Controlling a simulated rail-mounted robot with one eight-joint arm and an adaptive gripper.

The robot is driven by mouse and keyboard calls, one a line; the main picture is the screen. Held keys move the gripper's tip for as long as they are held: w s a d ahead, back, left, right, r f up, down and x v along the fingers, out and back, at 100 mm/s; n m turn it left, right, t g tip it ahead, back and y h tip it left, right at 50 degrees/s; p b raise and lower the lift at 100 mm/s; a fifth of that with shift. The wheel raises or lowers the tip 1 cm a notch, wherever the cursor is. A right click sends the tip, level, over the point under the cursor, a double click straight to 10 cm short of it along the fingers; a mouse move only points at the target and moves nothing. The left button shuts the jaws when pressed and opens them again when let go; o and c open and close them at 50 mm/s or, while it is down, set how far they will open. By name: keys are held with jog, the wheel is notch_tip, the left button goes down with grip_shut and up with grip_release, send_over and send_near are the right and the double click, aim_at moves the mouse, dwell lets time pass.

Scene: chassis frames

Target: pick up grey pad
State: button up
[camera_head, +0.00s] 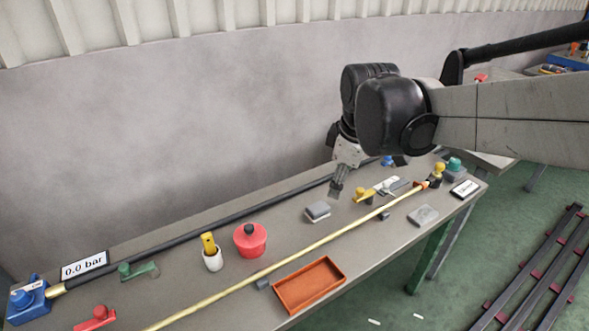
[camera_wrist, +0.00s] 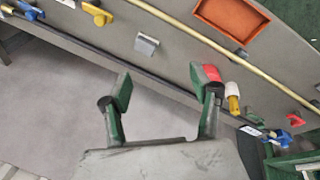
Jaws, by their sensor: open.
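A small grey pad (camera_head: 317,210) with a pale edge lies on the table, between the dark hose at the back and the yellow rod. It also shows in the wrist view (camera_wrist: 146,44), beyond the fingertips and a little left of the middle between them. A second flat, light-grey slab (camera_head: 423,215) lies near the table's front edge; I cannot tell for sure which one is the pad named. My gripper (camera_head: 337,191) is above the table, just right of and behind the first pad, apart from it. In the wrist view its two fingers (camera_wrist: 163,85) are spread wide with nothing between them.
A yellow rod (camera_head: 271,269) runs along the table. An orange tray (camera_head: 341,270) lies in front of it. Table around the pad is bare.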

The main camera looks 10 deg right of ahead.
jog(key=w+f+n+g, duration=0.25)
jog(key=w+n, duration=0.25)
jog(key=w, duration=0.3)
jog(key=n+g, duration=0.1)
jog(key=n, duration=0.5)
send_over(318, 207)
notch_tip(318, 207, down, 7)
jog(key=f, duration=0.8)
jog(key=shift+w+d+f, duration=0.1)
jog(key=shift+d+f, duration=0.2)
jog(key=shift+f, duration=0.1)
jog(key=shift+a+f, duration=0.15)
jog(key=shift+f, duration=1.15)
jog(key=shift+a+f, duration=0.1)
jog(key=shift+f, duration=1.2)
jog(key=c, duration=1.3)
jog(key=shift+r, duration=0.1)
